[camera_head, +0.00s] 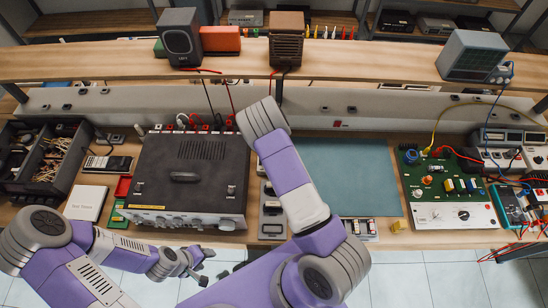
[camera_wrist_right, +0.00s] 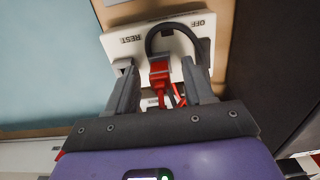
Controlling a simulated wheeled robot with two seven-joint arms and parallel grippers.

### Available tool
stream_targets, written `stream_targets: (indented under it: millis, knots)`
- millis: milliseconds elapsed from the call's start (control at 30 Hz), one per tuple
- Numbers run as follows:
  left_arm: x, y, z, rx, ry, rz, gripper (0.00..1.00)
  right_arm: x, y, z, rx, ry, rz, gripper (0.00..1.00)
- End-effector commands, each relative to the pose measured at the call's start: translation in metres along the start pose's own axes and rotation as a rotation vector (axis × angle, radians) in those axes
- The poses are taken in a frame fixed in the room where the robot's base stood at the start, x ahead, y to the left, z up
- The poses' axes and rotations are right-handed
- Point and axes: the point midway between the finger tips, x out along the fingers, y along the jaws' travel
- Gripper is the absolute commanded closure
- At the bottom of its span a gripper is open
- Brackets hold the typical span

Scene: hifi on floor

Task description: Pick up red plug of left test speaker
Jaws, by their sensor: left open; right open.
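The left test speaker (camera_head: 180,40), a dark grey box, stands on the shelf in the head view, with thin red leads hanging below it. In the right wrist view a red plug (camera_wrist_right: 159,71) with a looped dark cable sits at a white plate lettered "REST" and "OFF". My right gripper (camera_wrist_right: 162,67) is open, one finger on each side of the plug, with gaps visible. In the head view my right arm reaches up to the bench's rear and hides its gripper. My left gripper (camera_head: 196,267) is open and empty near the bench's front edge.
A black amplifier (camera_head: 185,178) stands left of my right arm, and a blue-green mat (camera_head: 350,170) lies right of it. A brown speaker (camera_head: 286,42) is on the shelf (camera_head: 360,62) above. A green circuit board (camera_head: 440,175) with wires is at right.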

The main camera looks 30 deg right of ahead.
Motion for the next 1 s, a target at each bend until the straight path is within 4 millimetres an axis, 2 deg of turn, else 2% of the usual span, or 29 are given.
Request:
stream_targets:
  millis: [33, 333, 767, 867, 1000]
  knots:
    - [0.0, 0.0, 0.0, 0.0, 0.0, 0.0, 0.48, 0.0, 0.0, 0.0, 0.0, 0.0, 0.0, 0.52]
    - [0.0, 0.0, 0.0, 0.0, 0.0, 0.0, 0.48, -0.001, 0.0, 0.0, 0.0, 0.0, 0.0, 0.98]
    - [0.0, 0.0, 0.0, 0.0, 0.0, 0.0, 0.48, -0.004, 0.0, -0.001, -0.001, 0.002, -0.001, 1.0]
    - [0.001, 0.0, 0.0, 0.0, 0.0, 0.0, 0.48, -0.017, -0.001, -0.001, -0.002, 0.005, -0.002, 1.0]
    - [0.002, -0.001, 0.0, 0.0, 0.0, 0.0, 0.48, -0.045, -0.001, -0.001, -0.002, 0.005, -0.003, 1.0]
